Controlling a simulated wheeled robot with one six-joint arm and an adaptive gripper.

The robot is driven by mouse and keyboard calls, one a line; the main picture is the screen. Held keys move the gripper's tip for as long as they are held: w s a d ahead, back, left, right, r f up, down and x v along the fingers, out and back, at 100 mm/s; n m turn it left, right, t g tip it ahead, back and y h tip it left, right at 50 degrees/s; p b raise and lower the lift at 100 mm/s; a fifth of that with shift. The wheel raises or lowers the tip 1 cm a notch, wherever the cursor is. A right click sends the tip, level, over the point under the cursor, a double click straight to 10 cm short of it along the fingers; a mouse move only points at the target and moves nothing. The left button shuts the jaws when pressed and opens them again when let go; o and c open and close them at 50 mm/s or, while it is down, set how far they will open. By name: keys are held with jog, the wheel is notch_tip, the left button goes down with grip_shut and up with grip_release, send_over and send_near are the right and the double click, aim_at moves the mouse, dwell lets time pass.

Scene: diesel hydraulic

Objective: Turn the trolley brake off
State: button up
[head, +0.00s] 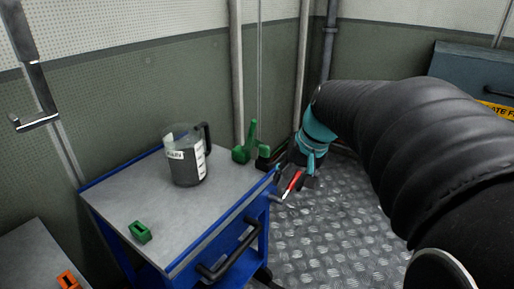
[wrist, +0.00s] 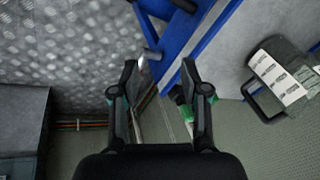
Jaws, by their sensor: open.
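The blue trolley (head: 222,231) with a grey top stands in the lower middle of the head view. A small red lever (head: 293,181) with a pale tip shows at its right corner and seems to be the brake. My gripper (head: 286,181) is at this corner, close to the lever; I cannot tell if they touch. In the wrist view my gripper (wrist: 160,68) is open, with the trolley's blue edge (wrist: 190,42) beyond the fingers. A grey metal peg (wrist: 151,54) shows between the fingertips. The red part is not visible in the wrist view.
On the trolley top stand a jug of dark liquid (head: 186,164) and a small green block (head: 140,232). A green bracket (head: 246,146) is at the back corner. A black handle (head: 228,257) is on the front. Metal floor (head: 330,220) is clear to the right.

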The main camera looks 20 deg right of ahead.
jog(key=w+d+m+y+p, duration=0.1)
jog(key=w+d+m, duration=0.1)
jog(key=w+d, duration=0.35)
jog(key=m+y+p, duration=0.1)
jog(key=y+p, duration=0.1)
send_near(298, 175)
jog(key=shift+t, duration=0.3)
jog(key=x, duration=1.1)
jog(key=shift+s+d+f+b, duration=0.1)
jog(key=shift+s+b, duration=0.15)
jog(key=shift+b, duration=0.1)
grip_shut()
